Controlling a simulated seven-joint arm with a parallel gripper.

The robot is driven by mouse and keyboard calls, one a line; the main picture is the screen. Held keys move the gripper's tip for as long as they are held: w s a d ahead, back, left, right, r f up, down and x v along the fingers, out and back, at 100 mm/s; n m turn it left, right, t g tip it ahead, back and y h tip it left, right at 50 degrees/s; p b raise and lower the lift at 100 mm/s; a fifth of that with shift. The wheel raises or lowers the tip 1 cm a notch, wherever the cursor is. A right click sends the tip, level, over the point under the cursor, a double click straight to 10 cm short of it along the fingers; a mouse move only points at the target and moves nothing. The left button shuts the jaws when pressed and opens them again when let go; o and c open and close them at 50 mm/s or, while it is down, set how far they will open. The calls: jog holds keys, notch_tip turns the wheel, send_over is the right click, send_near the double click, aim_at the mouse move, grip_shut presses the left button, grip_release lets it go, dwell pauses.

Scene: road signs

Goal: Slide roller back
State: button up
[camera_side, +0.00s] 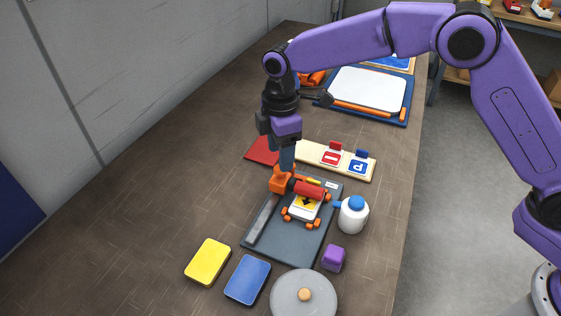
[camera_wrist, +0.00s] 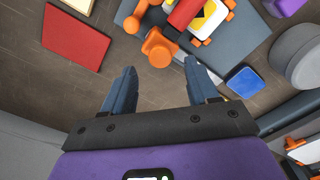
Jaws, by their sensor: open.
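The red roller (camera_side: 308,188) lies across the far end of a white sign plate with a yellow and black symbol (camera_side: 297,212). An orange roller mount or handle (camera_side: 278,184) sits at its left end. The plate is between orange clamps on a dark grey board (camera_side: 285,243). My gripper (camera_side: 287,168) points down just above the orange part. In the wrist view my gripper (camera_wrist: 159,68) is open and empty, with the orange part (camera_wrist: 159,47) just beyond its fingertips. The red roller (camera_wrist: 183,13) is cut by the top edge. I cannot tell whether the fingers touch anything.
A white bottle with a blue cap (camera_side: 352,216) and a purple block (camera_side: 333,258) stand right of the board. Yellow (camera_side: 208,261) and blue (camera_side: 247,280) pads and a grey lidded pot (camera_side: 290,298) are in front. A sign rack (camera_side: 318,150) is behind. The table's left is clear.

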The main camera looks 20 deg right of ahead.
aim_at(281, 177)
jog(key=shift+f, duration=2)
grip_shut()
jog(key=shift+s, duration=0.1)
